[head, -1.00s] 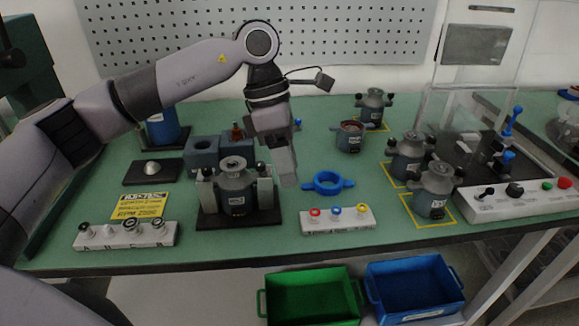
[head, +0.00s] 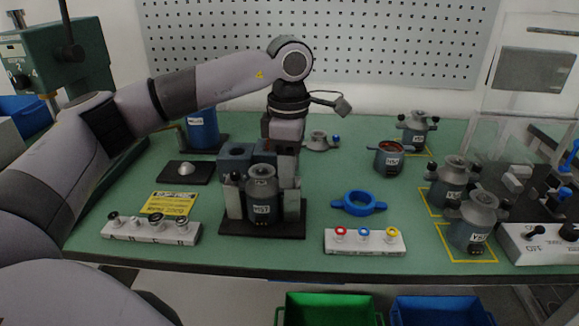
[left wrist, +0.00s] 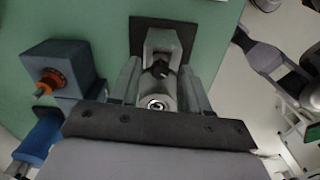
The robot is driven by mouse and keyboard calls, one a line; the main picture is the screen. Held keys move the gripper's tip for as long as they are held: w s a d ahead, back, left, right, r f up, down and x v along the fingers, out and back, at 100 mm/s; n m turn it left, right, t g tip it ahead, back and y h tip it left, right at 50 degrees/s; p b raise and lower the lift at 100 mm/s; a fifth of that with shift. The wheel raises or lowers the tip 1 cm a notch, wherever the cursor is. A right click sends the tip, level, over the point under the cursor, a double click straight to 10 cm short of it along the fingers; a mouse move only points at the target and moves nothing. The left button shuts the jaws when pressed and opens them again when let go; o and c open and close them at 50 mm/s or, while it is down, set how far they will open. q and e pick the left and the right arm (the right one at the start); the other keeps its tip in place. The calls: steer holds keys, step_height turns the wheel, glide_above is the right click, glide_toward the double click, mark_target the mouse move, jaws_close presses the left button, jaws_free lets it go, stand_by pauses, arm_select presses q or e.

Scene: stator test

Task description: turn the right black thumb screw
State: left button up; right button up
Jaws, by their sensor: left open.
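A grey stator (head: 262,200) stands upright in a fixture with light grey side posts on a black base plate (head: 262,230). Its left black thumb screw (head: 236,178) shows in the head view. The right black thumb screw is hidden there by my gripper, but a black thumb screw (left wrist: 160,68) shows in the left wrist view, beside the stator's round silver top (left wrist: 157,102). My left gripper (head: 288,178) points down at the stator's right side. In the left wrist view its open fingers (left wrist: 160,74) lie either side of that screw; contact cannot be told.
A blue-grey block (head: 236,152) stands close behind the fixture. A blue ring (head: 358,203) and a white box with coloured rings (head: 364,243) lie to the right. More stators (head: 470,225) stand further right. Green table is clear between the ring and fixture.

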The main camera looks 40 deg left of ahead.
arm_select(q)
steer(key=shift+f, duration=0.1)
jaws_close()
steer(key=shift+n, duration=0.9)
steer(key=shift+n+p, duration=0.5)
steer(key=shift+n, duration=1)
jaws_free()
